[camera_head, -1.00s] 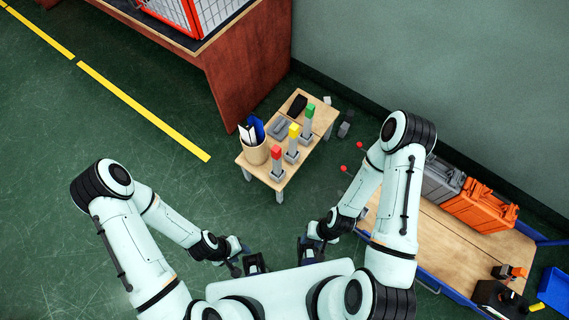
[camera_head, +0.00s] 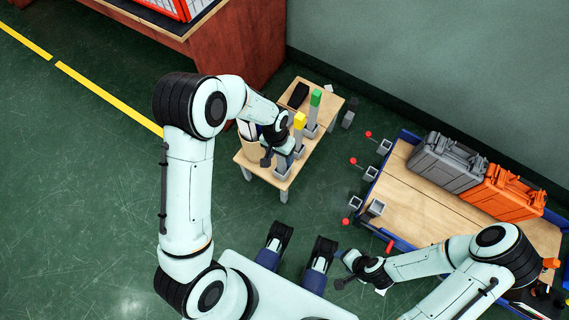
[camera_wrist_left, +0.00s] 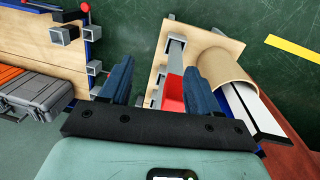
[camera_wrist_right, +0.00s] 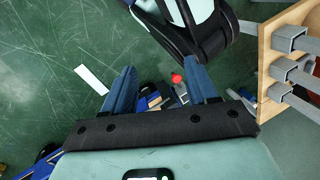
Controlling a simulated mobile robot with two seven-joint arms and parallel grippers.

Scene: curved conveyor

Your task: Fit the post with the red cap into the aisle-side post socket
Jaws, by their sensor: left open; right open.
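The red cap (camera_wrist_left: 172,94) of the post shows in the left wrist view between my open left fingers (camera_wrist_left: 156,74), close to the right-hand one and partly hidden by it. In the head view my left gripper (camera_head: 281,153) is over the front of the small wooden table (camera_head: 250,158) and hides the red cap. I cannot tell whether the fingers touch the post. Grey square sockets (camera_head: 375,208) stand along the near end of the blue-edged cart (camera_head: 425,210); I cannot tell which is the aisle-side one. My right gripper (camera_head: 345,270) is open and empty, left of the cart.
A yellow-capped post (camera_head: 300,121) and a green-capped post (camera_head: 315,99) stand behind on the table. A round holder (camera_wrist_left: 226,62) is close beside my left gripper. Red knobs (camera_head: 353,161) stick out near the sockets. Grey (camera_head: 446,162) and orange (camera_head: 506,190) cases sit on the cart.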

